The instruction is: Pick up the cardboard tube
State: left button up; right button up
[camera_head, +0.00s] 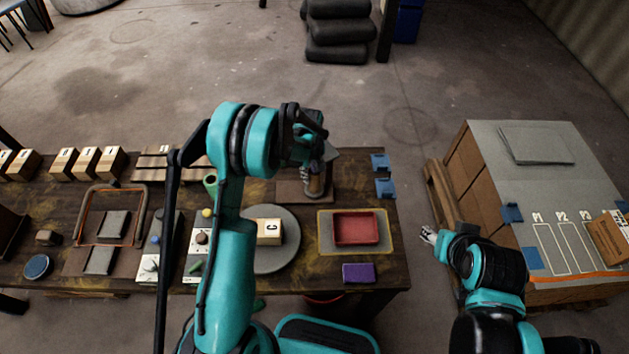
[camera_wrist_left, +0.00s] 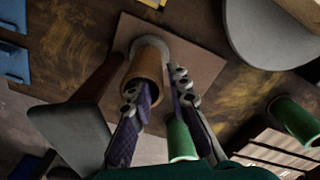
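The cardboard tube (camera_head: 315,182) is a brown hollow cylinder standing upright on a square brown board (camera_head: 289,189) at the back of the workbench. In the left wrist view the tube (camera_wrist_left: 151,64) stands in a grey ring on that board. My left gripper (camera_wrist_left: 156,82) is open, with its fingers apart at the tube's upper end; one finger overlaps the tube's edge and contact cannot be told. In the head view the left gripper (camera_head: 308,170) is partly hidden by its own arm. My right gripper (camera_head: 428,235) is off the bench's right side, too small to read.
A grey round plate (camera_head: 285,250) with a lettered block and a red tray (camera_head: 355,229) are nearer. Blue brackets (camera_head: 381,162) sit on the bench's right edge. Green cylinders (camera_wrist_left: 180,138) stand close to the left gripper.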

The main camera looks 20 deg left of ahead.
pick_arm(q)
jog(key=shift+f, duration=0.35)
grip_shut()
jog(key=shift+r, duration=0.15)
